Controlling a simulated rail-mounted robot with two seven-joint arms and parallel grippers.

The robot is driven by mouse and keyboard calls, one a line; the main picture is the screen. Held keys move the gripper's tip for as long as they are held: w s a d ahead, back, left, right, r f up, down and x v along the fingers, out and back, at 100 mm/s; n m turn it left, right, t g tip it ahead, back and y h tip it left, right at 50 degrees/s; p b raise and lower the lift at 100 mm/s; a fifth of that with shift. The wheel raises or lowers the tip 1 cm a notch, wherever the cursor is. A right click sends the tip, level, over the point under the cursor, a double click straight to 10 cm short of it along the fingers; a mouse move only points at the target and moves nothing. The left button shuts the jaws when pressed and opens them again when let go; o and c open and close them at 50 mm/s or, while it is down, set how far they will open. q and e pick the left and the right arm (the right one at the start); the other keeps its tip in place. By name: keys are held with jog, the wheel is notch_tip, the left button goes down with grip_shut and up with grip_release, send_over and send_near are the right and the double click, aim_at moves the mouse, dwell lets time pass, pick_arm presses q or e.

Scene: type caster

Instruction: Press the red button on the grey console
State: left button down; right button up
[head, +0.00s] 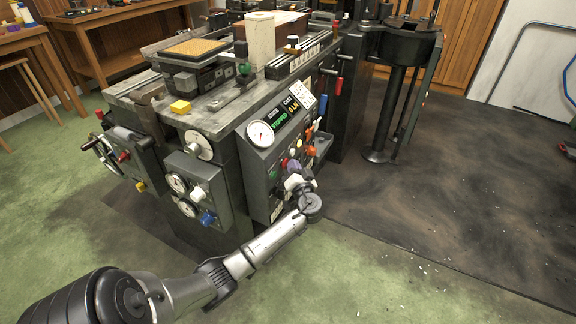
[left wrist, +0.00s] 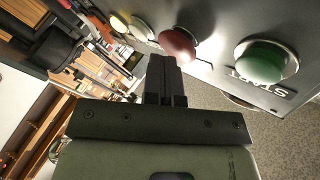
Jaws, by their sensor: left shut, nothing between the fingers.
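The grey console (head: 258,160) stands on the front of the machine, with a round white gauge and a green-lit display at its top. In the left wrist view the red button (left wrist: 179,44) is a dull red dome on the grey panel, just beyond my fingertips. In the head view the red button (head: 293,165) is small and close behind my gripper. My left gripper (head: 294,183) is shut and empty in front of the lower console; its fingers (left wrist: 163,66) point toward the red button. I cannot tell whether they touch it. My right gripper is not in view.
A green button (left wrist: 262,62) labelled START sits to the right of the red one in the left wrist view. A yellow button (left wrist: 118,23) is on the other side. The dark floor (head: 430,200) to the right is open.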

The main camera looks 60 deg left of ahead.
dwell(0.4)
pick_arm(q)
jog(key=shift+s+a, duration=0.25)
jog(key=shift+a, duration=0.05)
dwell(0.5)
jog(key=shift+w+d+b, duration=0.1)
jog(key=shift+b, duration=0.3)
jog(key=shift+d, duration=0.1)
jog(key=w+d+b, duration=0.1)
jog(key=d, duration=0.1)
jog(key=w+d+b, duration=0.1)
jog(key=w+d, duration=0.1)
jog(key=shift+w+d, duration=0.2)
jog(key=shift+d, duration=0.2)
dwell(0.3)
